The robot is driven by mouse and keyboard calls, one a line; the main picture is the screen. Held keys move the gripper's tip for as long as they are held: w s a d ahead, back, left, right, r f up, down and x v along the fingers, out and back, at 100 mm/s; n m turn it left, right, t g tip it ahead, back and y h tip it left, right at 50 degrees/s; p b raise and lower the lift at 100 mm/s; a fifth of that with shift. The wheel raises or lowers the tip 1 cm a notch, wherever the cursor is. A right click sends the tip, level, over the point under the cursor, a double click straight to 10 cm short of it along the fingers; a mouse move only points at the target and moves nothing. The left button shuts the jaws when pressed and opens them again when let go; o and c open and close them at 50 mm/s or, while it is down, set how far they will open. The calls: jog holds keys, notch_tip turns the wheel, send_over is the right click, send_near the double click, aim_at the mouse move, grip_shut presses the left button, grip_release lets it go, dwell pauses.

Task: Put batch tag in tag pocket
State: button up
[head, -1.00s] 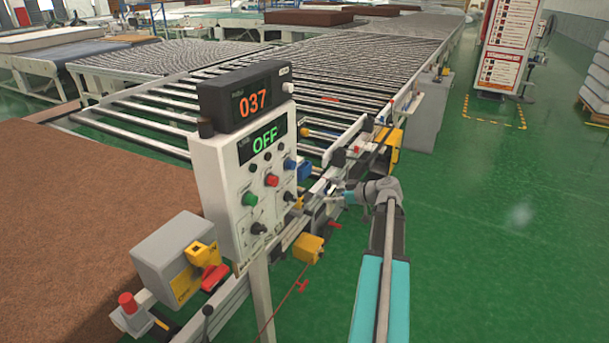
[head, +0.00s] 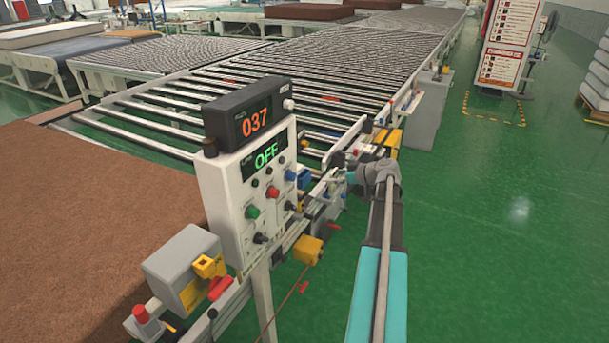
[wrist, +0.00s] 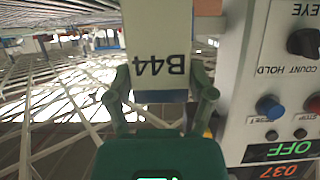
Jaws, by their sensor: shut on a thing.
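The batch tag (wrist: 156,35) is a pale card marked B44, which reads upside down in the wrist view. My gripper (wrist: 160,75) is shut on it, with a green finger at each side of the tag. The far end of the tag runs out of the top of the wrist view. In the head view my gripper is small beside the conveyor's side rail, right of the control panel, and the tag cannot be made out there. I cannot make out the tag pocket in either view.
The white control panel (head: 238,205) shows OFF, under a black display (head: 250,115) reading 037. It stands close beside my gripper in the wrist view. The roller conveyor (head: 300,95) lies behind. A brown mattress (head: 80,220) is at left.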

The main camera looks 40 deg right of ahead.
jog(key=w+d+r+p, duration=0.4)
jog(key=r+p, duration=0.2)
jog(key=r, duration=0.1)
jog(key=w+d+r+p, duration=0.4)
jog(key=w+r+p, duration=0.1)
jog(key=r+p, duration=0.1)
jog(key=shift+w+d+r+p, duration=0.2)
jog(key=shift+d+r+p, duration=0.2)
jog(key=shift+r, duration=0.15)
jog(key=shift+a+f, duration=0.1)
jog(key=shift+a, duration=0.05)
jog(key=b, duration=0.8)
send_over(304, 177)
jog(key=w+d, duration=0.1)
jog(key=d, duration=0.2)
jog(key=f, duration=0.7)
jog(key=shift+w+d+f, duration=0.15)
jog(key=shift+w+f, duration=0.05)
jog(key=shift+f, duration=0.2)
jog(key=shift+a+f+b, duration=0.5)
jog(key=shift+a+f, duration=0.05)
